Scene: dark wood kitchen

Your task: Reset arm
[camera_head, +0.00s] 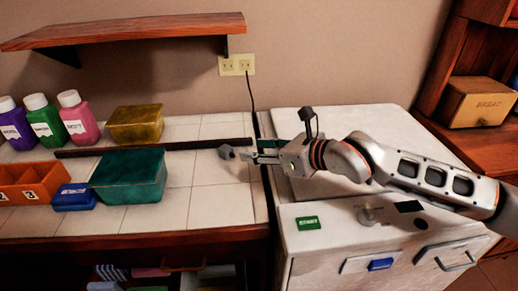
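My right arm (430,180) comes in from the right edge and reaches left over the white appliance. My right gripper (247,156) points left, over the right end of the tiled counter. Its fingers are small and seen nearly edge-on, so I cannot tell whether they are open or shut. A small grey piece (226,152) shows at their tip; I cannot tell whether it is a fingertip or a separate thing. My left gripper is not in view.
The tiled counter (222,205) holds a teal box (130,175), a yellow box (136,123), a blue box (74,197), an orange divided bin (30,183) and several bottles (78,118). A wooden shelf (130,30) hangs above. The white appliance (345,225) and a bread box (478,103) stand right.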

